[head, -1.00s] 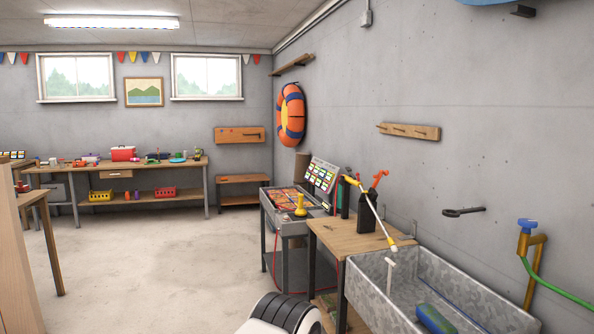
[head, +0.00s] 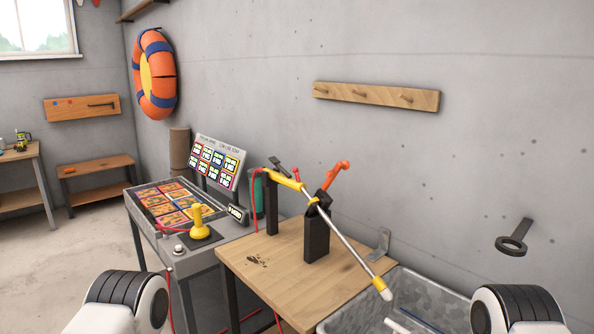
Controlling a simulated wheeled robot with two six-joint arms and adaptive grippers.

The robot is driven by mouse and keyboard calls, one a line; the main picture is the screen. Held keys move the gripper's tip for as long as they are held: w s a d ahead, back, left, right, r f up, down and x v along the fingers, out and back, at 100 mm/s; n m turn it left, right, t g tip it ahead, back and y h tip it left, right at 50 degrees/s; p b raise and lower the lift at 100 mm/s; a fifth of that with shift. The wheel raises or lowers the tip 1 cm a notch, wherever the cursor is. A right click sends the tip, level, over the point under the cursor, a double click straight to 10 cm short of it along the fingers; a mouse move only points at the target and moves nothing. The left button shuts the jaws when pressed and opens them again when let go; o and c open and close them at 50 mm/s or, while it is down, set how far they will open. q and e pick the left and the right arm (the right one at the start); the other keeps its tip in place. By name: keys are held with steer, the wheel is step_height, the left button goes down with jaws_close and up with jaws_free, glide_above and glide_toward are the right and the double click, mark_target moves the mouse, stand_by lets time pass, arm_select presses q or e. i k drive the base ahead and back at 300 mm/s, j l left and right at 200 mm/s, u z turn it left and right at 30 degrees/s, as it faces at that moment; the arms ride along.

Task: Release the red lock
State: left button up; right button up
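A wooden table (head: 275,282) carries two dark upright posts, a rear post (head: 270,208) and a front post (head: 316,236). A red-orange lever (head: 335,176) rises tilted from the top of the front post. A smaller red-tipped piece (head: 295,172) shows behind, near a dark lever (head: 277,166); I cannot tell which red part is the lock. A pole (head: 345,246) with yellow parts rests across the posts and slopes down to the right. White and black parts of my own arms show at the bottom edge. Neither gripper is in view.
A grey console (head: 160,238) with a yellow joystick (head: 198,225) and a sign panel (head: 217,160) stands left of the table. A metal trough (head: 440,296) adjoins it at the right, under the pole's end. A red cord hangs at the console. Floor at left is clear.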

mark_target(295, 170)
steer(key=i+j, duration=0.4)
steer(key=j, duration=0.15)
steer(key=i+j, duration=0.15)
steer(key=j, duration=0.25)
steer(key=i+j, duration=0.15)
steer(key=j, duration=0.25)
steer(key=i+j+u, duration=0.1)
steer(key=j, duration=0.3)
steer(key=i+j, duration=0.15)
steer(key=j, duration=0.25)
steer(key=i+j, duration=0.15)
steer(key=j, duration=0.25)
steer(key=u, duration=0.05)
